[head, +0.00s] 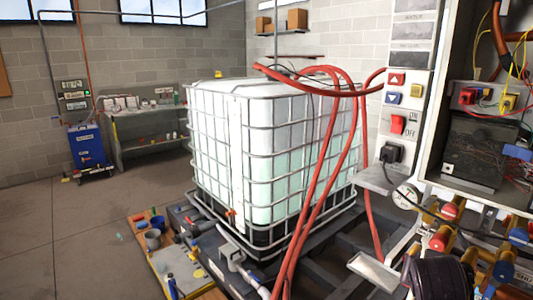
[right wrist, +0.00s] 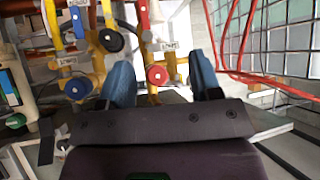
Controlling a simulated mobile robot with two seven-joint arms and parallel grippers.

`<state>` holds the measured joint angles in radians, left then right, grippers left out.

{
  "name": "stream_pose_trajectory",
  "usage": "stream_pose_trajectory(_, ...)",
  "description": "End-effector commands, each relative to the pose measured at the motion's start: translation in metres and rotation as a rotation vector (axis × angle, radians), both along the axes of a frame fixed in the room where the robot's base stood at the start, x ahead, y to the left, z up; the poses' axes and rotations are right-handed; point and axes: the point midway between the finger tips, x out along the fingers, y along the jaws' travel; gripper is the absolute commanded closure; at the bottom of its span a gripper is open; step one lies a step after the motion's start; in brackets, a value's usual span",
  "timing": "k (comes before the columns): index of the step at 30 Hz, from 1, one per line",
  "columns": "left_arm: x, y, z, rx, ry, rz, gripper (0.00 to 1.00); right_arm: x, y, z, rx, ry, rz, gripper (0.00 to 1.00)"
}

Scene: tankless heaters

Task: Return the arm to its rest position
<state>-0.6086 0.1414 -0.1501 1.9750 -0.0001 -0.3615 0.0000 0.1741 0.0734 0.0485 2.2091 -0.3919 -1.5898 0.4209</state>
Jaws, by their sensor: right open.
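My right gripper (right wrist: 162,82) shows in the right wrist view with its two blue fingers spread apart. Nothing is held between them. Beyond the fingertips are yellow pipes and valves with a red round knob (right wrist: 157,76) and a dark round knob (right wrist: 111,40); I cannot tell whether a finger touches them. In the head view a dark rounded part at the bottom right, in front of the valves, looks like my right gripper's body; its fingers are hard to make out there. My left gripper is not in view.
A control panel with a red switch (head: 398,124) and an open wiring cabinet stand at the right. Red hoses (head: 322,180) hang before a large caged white tank (head: 250,140). Yellow valve pipes (head: 440,240) crowd the lower right. The floor (head: 60,230) at left is clear.

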Motion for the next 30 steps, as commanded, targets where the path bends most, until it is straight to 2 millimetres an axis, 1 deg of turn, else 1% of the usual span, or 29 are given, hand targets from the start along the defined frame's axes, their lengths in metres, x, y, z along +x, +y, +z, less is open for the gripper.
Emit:
stream_pose_trajectory(1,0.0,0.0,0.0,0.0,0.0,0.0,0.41,-0.017,0.0,-0.019,-0.005,0.048,0.03,0.42)
stream_pose_trajectory(5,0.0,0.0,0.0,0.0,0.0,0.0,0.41,-0.056,0.005,-0.058,-0.01,0.157,0.119,0.42)
stream_pose_trajectory(6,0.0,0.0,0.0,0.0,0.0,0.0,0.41,-0.069,0.007,-0.069,-0.01,0.188,0.146,0.42)
stream_pose_trajectory(8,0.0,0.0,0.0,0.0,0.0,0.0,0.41,-0.089,0.009,-0.084,-0.008,0.237,0.188,0.42)
stream_pose_trajectory(9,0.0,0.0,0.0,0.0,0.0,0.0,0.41,-0.103,0.012,-0.094,-0.004,0.269,0.217,0.42)
stream_pose_trajectory(13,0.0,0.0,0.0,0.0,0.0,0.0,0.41,-0.148,0.021,-0.121,0.012,0.366,0.309,0.42)
stream_pose_trajectory(15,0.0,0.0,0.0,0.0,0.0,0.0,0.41,-0.171,0.026,-0.131,0.022,0.41,0.354,0.42)
stream_pose_trajectory(18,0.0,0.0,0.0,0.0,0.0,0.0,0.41,-0.198,0.032,-0.142,0.038,0.461,0.408,0.42)
stream_pose_trajectory(27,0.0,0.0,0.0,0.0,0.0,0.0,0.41,-0.261,0.049,-0.159,0.088,0.567,0.53,0.42)
stream_pose_trajectory(28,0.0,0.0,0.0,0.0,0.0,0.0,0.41,-0.267,0.051,-0.161,0.093,0.577,0.541,0.42)
stream_pose_trajectory(30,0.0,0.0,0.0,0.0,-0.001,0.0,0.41,-0.258,0.05,-0.168,0.081,0.543,0.548,0.42)
